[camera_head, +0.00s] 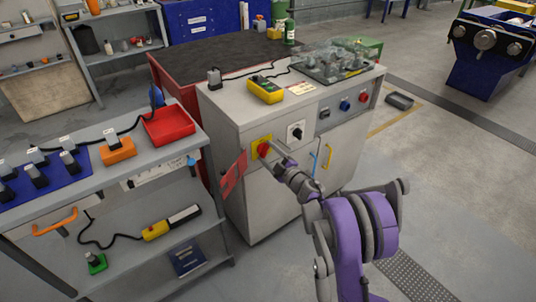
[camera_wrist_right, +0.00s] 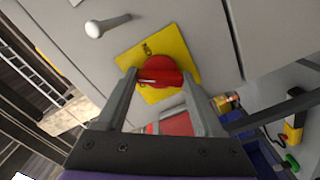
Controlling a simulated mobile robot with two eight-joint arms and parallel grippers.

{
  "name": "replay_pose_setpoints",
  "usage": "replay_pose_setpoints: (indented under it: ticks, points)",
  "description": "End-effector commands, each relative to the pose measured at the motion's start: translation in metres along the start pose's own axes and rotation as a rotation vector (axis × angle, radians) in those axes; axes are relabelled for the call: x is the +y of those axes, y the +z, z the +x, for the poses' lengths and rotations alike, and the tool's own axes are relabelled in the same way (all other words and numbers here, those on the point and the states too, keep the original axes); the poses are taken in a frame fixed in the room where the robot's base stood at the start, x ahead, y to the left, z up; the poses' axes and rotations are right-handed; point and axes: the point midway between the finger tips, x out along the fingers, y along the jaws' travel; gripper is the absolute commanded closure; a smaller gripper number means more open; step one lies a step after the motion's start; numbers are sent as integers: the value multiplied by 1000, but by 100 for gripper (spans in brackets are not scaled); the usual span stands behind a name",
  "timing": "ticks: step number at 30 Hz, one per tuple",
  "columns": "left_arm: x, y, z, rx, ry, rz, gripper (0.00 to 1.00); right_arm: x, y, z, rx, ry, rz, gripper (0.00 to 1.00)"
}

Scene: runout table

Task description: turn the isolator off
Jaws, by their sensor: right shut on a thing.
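The isolator has a red rotary handle (camera_head: 264,150) on a yellow plate (camera_head: 255,143), on the front of the grey cabinet near its left corner. In the right wrist view the round red handle (camera_wrist_right: 160,70) sits against its yellow plate (camera_wrist_right: 185,44). My right gripper (camera_head: 273,149) reaches it from the front right. In the wrist view the fingers of my right gripper (camera_wrist_right: 160,79) are on either side of the handle and shut on it. The fingers hide part of the handle, and I cannot tell its turned position. My left gripper is not in view.
A black-and-white rotary switch (camera_head: 296,131) is right of the isolator. A red tag-like panel (camera_head: 233,175) is by the cabinet's left corner. A workbench with a red tray (camera_head: 168,127) stands close on the left. Floor at the right is mostly clear.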

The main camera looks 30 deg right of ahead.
Motion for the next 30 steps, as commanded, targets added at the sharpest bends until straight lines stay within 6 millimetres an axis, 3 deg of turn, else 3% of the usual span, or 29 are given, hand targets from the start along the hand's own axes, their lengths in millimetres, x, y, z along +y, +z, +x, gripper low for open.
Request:
replay_pose_setpoints:
  ticks: [15, 30]
  points:
    - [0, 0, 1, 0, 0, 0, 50, 0, 0, 0, 0, 0, -436, 87]
    - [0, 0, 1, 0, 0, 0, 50, 0, 0, 0, 0, 0, -602, 87]
